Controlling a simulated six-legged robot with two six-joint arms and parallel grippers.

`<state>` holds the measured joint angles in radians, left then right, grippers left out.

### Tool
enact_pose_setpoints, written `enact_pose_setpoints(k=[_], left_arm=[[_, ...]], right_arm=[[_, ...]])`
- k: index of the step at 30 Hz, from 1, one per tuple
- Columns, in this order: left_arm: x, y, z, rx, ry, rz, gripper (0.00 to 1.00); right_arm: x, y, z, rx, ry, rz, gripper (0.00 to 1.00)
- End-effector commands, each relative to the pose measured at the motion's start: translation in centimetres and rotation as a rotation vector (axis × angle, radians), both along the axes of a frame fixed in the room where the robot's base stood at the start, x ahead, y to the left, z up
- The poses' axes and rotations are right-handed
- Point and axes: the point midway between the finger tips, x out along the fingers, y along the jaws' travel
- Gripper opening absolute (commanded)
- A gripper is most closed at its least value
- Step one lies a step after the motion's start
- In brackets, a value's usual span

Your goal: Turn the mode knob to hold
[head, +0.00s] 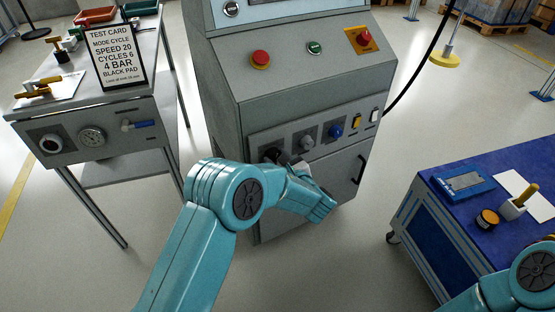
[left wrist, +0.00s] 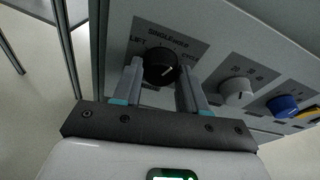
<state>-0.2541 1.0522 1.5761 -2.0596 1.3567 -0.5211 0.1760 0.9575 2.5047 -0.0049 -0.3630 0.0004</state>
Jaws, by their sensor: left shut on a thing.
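The black mode knob (left wrist: 158,66) is on the grey control panel in the left wrist view. Its plate carries the words LIFT at left, SINGLE above, and partly readable words at upper right and right. The knob's white mark slants up to the right. My left gripper (left wrist: 160,78) has one finger on each side of the knob and is shut on it. In the head view the knob (head: 271,155) shows just beyond my left gripper (head: 283,164), partly hidden by my arm. My right gripper is out of view; only part of that arm shows at lower right.
A grey knob (head: 307,143), blue knob (head: 335,132) and yellow switch (head: 356,121) sit right of the mode knob. A red button (head: 260,59) is above. A test card (head: 115,55) stands on the left bench; a blue cart (head: 430,215) is at right.

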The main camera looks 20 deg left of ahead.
Motion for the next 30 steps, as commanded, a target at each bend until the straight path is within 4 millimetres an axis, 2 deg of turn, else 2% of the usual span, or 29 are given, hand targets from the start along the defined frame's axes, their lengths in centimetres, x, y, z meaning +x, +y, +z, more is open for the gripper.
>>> enact_pose_setpoints(k=[8,9,10,11,22,26,30], left_arm=[[0.0,0.0,0.0,0.000,-0.002,-0.001,0.12],[0.0,0.0,0.0,0.000,-0.002,-0.001,0.55],[0.0,0.0,0.0,0.000,-0.002,-0.001,0.65],[0.0,0.0,0.0,0.000,-0.002,-0.001,0.67],[-0.5,-0.5,0.2,0.000,-0.001,-0.002,0.67],[-2.1,-2.1,0.9,0.001,0.000,-0.005,0.67],[-4.7,-4.8,1.7,0.001,-0.001,-0.007,0.67]], right_arm=[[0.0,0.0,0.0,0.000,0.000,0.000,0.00],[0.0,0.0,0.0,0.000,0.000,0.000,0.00],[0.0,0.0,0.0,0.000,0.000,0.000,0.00],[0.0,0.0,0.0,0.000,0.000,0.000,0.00],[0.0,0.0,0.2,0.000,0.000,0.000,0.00],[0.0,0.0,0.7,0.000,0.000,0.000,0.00],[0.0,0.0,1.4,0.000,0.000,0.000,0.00]])
